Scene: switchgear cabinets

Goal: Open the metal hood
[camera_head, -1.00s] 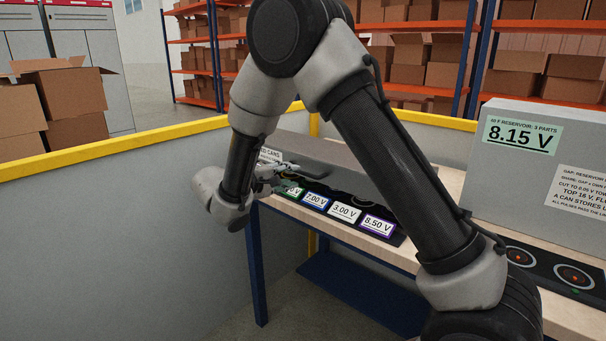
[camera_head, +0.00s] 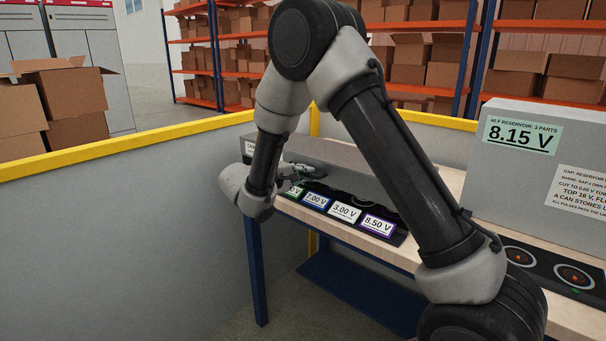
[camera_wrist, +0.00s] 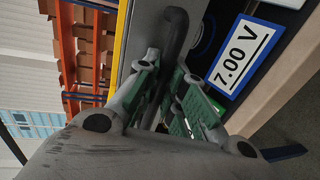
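The metal hood (camera_head: 345,158) is a long grey cover lying low on the workbench, behind the row of voltage labels. In the wrist view the hood's grey side (camera_wrist: 140,35) and its dark curved handle (camera_wrist: 176,32) show just past my fingertips. My gripper (camera_head: 314,171) is at the hood's left part, above the labels. In the wrist view the green-padded fingers of my gripper (camera_wrist: 167,78) sit close together, with the handle's lower end between or just behind the tips. I cannot tell whether they press on it. My forearm hides part of the hood in the head view.
Voltage labels, including 7.00 V (camera_head: 316,201) and 8.50 V (camera_head: 377,223), line the wooden bench's front edge. A grey box reading 8.15 V (camera_head: 520,133) stands at right. A yellow-topped grey barrier (camera_head: 120,152) runs behind and left. Shelves with cartons stand beyond.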

